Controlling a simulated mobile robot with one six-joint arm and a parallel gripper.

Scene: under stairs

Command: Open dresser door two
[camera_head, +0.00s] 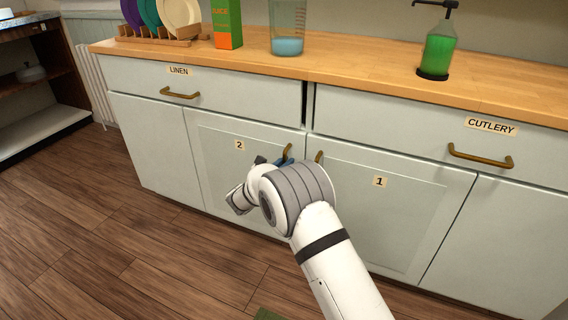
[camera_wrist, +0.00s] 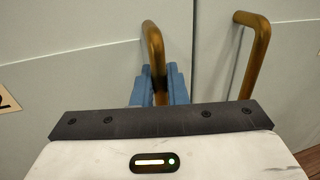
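Dresser door two (camera_head: 222,175) is a pale grey panel with a "2" label (camera_head: 239,145), and it looks closed, level with door one (camera_head: 385,215) to its right. Its brass handle (camera_head: 288,150) is upright near the door's right edge. In the wrist view the handle (camera_wrist: 155,45) passes between the blue fingers of my gripper (camera_wrist: 159,85). The fingers sit close against both sides of it, with no clear gap. In the head view my gripper (camera_head: 284,161) is mostly hidden behind my wrist. The lower part of the handle is hidden too.
Door one's handle (camera_wrist: 257,55) stands just right of my gripper. The linen drawer (camera_head: 210,92) and cutlery drawer (camera_head: 430,130) are above. The wooden counter (camera_head: 350,65) holds a soap bottle (camera_head: 438,52), a beaker (camera_head: 287,28), a juice carton (camera_head: 227,25) and a plate rack (camera_head: 160,36). Floor at left is clear.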

